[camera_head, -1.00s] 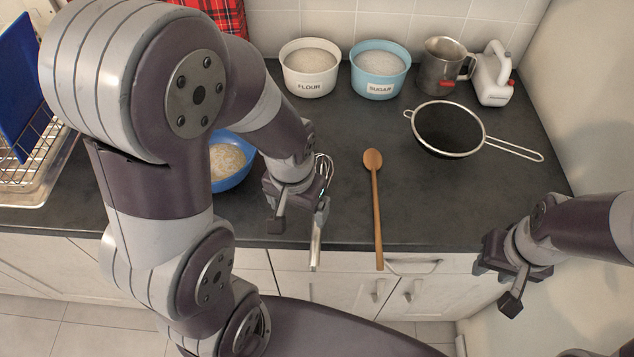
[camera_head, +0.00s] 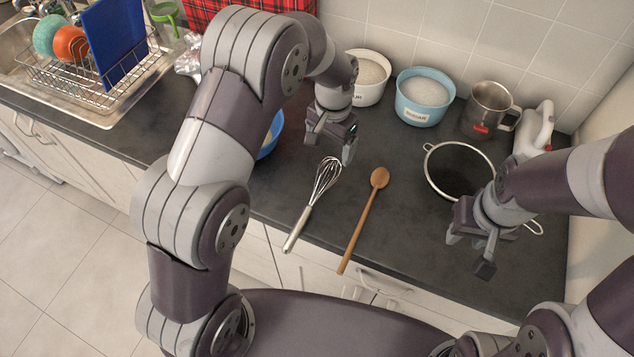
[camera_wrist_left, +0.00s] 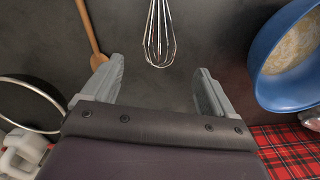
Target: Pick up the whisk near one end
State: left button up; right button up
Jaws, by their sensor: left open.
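The whisk (camera_head: 316,199) lies on the dark counter, its wire head toward the back and its metal handle reaching over the front edge. My left gripper (camera_head: 330,146) is open and empty, behind and above the wire head, apart from it. In the left wrist view the whisk's wire head (camera_wrist_left: 159,38) shows ahead of the space between the two open fingers (camera_wrist_left: 158,88); its handle runs out of that picture. My right gripper (camera_head: 470,252) is at the right, over the front part of the counter, with its fingers apart and nothing seen between them.
A wooden spoon (camera_head: 363,217) lies just right of the whisk. A blue bowl (camera_head: 270,137) is partly hidden behind my left arm. A sieve (camera_head: 440,173), flour tub (camera_head: 372,92), sugar tub (camera_head: 418,112), metal jug (camera_head: 488,112) and white mixer (camera_head: 533,132) stand right and behind.

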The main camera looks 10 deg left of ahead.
aim_at(328, 167)
pick_arm(q)
jog(key=f+p, duration=0.1)
jog(key=f, duration=0.3)
jog(key=f+p, duration=0.1)
jog(key=f, duration=0.3)
jog(key=shift+s+a+f+p, duration=0.1)
jog(key=shift+s+f+p, duration=0.1)
jog(key=shift+p, duration=0.2)
jog(key=shift+w+a+f, duration=0.1)
jog(key=shift+a+f, duration=0.05)
jog(key=shift+f, duration=0.25)
jog(key=shift+d, duration=0.2)
jog(key=c, duration=0.9)
jog(key=shift+r, duration=0.1)
jog(key=shift+c, duration=0.9)
jog(key=shift+a, duration=0.1)
